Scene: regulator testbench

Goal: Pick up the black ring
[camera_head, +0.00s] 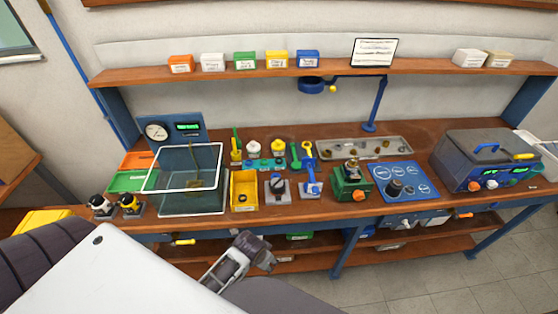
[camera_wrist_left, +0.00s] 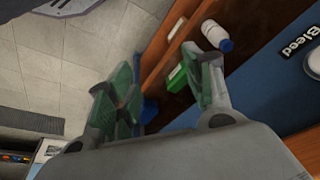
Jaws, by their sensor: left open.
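I cannot make out the black ring for certain. A small dark item (camera_head: 242,198) lies in the yellow bin (camera_head: 235,207) in the head view, too small to tell its shape. My left gripper (camera_head: 256,252) is in front of the bench, below the bin, at the lower middle of the head view. In the left wrist view its two green-padded fingers (camera_wrist_left: 163,92) are apart with nothing between them. My right gripper is not in view.
The wooden bench (camera_head: 290,205) is crowded: a clear tank (camera_head: 190,200) at left, a green-based regulator (camera_head: 351,187), a blue mat (camera_head: 420,178), a metal tray (camera_head: 335,152) and a large test unit (camera_head: 480,165). A lower shelf (camera_head: 320,266) runs beneath it.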

